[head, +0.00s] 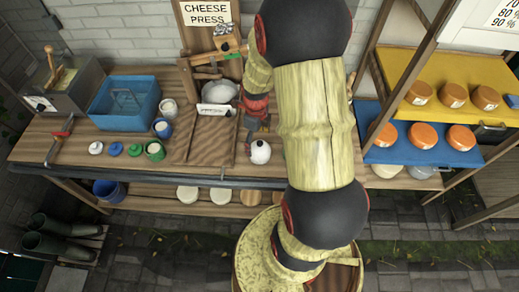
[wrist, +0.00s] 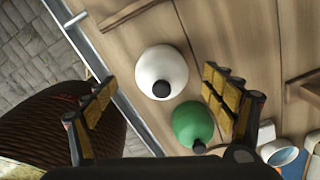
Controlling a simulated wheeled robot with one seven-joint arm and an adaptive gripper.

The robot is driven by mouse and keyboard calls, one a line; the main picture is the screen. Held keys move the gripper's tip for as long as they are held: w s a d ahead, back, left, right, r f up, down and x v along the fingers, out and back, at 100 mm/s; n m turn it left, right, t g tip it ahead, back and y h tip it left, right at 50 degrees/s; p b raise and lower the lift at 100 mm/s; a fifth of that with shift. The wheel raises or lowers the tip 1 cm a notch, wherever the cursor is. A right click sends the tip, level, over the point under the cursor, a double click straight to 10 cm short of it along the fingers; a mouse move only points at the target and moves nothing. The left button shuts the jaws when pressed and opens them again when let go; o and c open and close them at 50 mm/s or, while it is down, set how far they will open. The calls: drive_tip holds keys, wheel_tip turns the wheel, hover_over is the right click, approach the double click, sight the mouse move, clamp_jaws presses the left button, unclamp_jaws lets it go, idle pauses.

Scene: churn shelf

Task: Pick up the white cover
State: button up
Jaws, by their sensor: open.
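The white cover (head: 260,152) is a round dome with a black knob. It sits on the wooden table near its front edge, just below my gripper (head: 257,122) in the head view. In the wrist view the white cover (wrist: 155,62) lies ahead of the fingertips, roughly between them and slightly above centre. My gripper (wrist: 165,98) is open and empty, its fingers wide apart and not visibly touching the cover. A green cover (wrist: 188,121) with a black knob lies beside the white one, nearer the right finger; my arm seems to hide it in the head view.
White and blue cups (wrist: 280,153) stand near the right finger. Small lids (head: 115,149), cups and a blue tub (head: 121,101) stand on the left of the table. A shelf (head: 460,90) with orange-topped rounds stands at the right. A rail (head: 140,175) runs along the table's front.

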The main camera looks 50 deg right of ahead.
sight(258, 149)
drive_tip(key=f, duration=0.2)
drive_tip(key=f+b, duration=0.1)
drive_tip(key=f, duration=0.3)
drive_tip(key=shift+s+d+f, duration=0.15)
drive_tip(key=shift+s+f, duration=0.05)
drive_tip(key=shift+s, duration=0.05)
drive_tip(key=shift+c, duration=1.1)
drive_tip(key=c, duration=1)
